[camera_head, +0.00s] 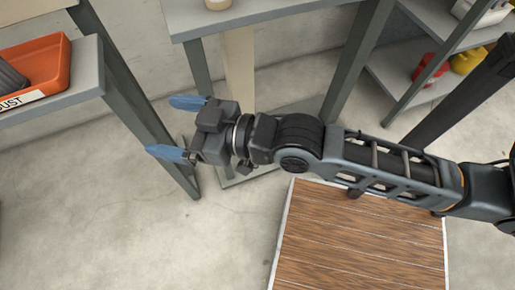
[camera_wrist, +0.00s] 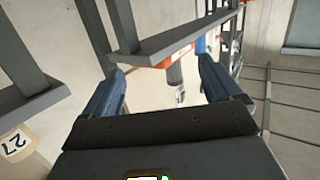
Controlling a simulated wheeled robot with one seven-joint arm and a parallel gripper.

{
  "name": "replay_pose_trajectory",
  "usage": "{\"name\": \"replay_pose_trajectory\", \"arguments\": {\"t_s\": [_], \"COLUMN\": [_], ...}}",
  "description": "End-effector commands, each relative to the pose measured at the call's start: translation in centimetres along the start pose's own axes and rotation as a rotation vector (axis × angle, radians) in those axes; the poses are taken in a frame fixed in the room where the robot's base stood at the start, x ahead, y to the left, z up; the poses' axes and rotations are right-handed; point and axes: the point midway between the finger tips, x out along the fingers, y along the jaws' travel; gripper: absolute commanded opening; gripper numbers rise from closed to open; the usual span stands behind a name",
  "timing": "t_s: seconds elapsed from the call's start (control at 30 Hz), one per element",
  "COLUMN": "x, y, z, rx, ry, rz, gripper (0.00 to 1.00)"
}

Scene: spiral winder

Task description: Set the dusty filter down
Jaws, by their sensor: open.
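My gripper (camera_head: 175,128) is open and empty, its two blue fingers apart, to the right of the left-hand table. In the wrist view, nothing is held between the fingers (camera_wrist: 164,82). An orange tray (camera_head: 57,60) with a white label reading "UST" at its visible end stands on that table at the left. A dark grey block (camera_head: 10,76), which may be the dusty filter, lies in the tray and is cut off by the picture edge. The wrist view shows some orange and a small grey piece (camera_wrist: 174,74) beyond the fingers, too small to identify surely.
The grey left-hand table (camera_head: 88,84) has a leg close to my gripper. Another grey table (camera_head: 262,12) stands behind, with a pale round item (camera_head: 217,4). Shelves at the right hold a red item (camera_head: 428,70) and a yellow one (camera_head: 467,61). A wooden platform (camera_head: 350,245) lies below my arm.

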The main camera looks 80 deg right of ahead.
Motion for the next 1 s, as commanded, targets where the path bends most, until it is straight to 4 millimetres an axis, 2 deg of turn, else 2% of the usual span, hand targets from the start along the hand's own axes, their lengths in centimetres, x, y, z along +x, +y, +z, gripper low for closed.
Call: {"name": "replay_pose_trajectory", "arguments": {"t_s": [0.03, 0.1, 0.3, 0.4, 0.5, 0.7, 1.0], "x": [-2.2, -4.9, -12.4, -15.6, -17.9, -19.9, -20.0], "y": [-0.1, -0.2, -0.8, -1.2, -1.5, -1.9, -1.9], "z": [1.0, 1.9, 3.1, 3.0, 2.8, 2.3, 2.3], "rx": [-0.001, -0.001, 0.003, 0.006, 0.01, 0.014, 0.014], "ry": [-0.023, -0.041, -0.09, -0.111, -0.125, -0.136, -0.136], "rz": [0.005, 0.011, 0.018, 0.019, 0.018, 0.016, 0.016], "gripper": [0.92, 0.92, 0.92, 0.92, 0.92, 0.92, 0.92]}}
